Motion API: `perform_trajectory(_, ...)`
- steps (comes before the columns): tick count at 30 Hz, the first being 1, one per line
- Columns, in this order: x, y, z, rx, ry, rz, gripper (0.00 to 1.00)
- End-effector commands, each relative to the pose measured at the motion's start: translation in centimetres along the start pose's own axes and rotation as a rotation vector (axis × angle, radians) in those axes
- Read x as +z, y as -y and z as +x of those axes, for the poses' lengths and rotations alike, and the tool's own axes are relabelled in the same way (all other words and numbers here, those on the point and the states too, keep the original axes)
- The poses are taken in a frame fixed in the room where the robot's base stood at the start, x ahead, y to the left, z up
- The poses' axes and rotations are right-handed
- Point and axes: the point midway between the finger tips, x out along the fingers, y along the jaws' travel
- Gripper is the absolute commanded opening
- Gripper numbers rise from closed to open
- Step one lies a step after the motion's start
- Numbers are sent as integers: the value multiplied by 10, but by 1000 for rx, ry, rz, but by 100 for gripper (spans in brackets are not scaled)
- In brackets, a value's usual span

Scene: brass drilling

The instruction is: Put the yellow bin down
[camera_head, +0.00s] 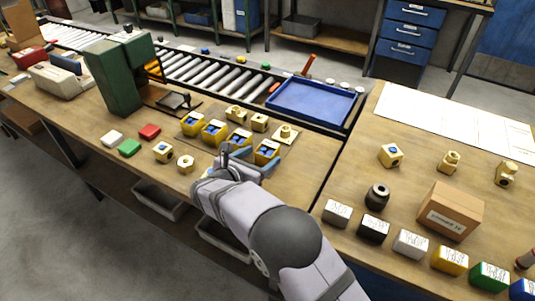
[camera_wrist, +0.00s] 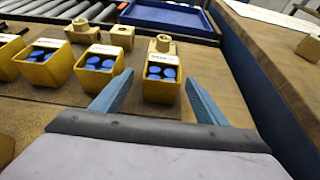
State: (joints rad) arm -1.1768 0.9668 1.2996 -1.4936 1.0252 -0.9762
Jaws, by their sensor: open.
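A yellow bin (camera_wrist: 162,92) with blue round pieces in it stands upright on a tan board at the right end of a row of similar bins; it also shows in the head view (camera_head: 267,153). My gripper (camera_wrist: 155,78) is open, with one blue finger on each side of this bin and a visible gap to each. In the head view my gripper (camera_head: 247,158) is low over the board's front edge. My wrist hides part of the bench in front of the bin.
Other yellow bins (camera_head: 214,132) stand close on the left. Brass fittings (camera_head: 236,113) sit just behind the row. A blue tray (camera_head: 315,101) and a roller conveyor (camera_head: 215,78) lie farther back. A cardboard box (camera_head: 450,212) stands on the right bench.

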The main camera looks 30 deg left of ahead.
Motion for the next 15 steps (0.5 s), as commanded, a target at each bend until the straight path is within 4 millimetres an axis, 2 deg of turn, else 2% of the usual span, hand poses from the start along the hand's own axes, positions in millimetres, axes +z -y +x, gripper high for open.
perform_trajectory(9, 1, 3, 38, -3, 0, 0, 67)
perform_trajectory(15, 1, 3, 47, 0, 1, 0, 67)
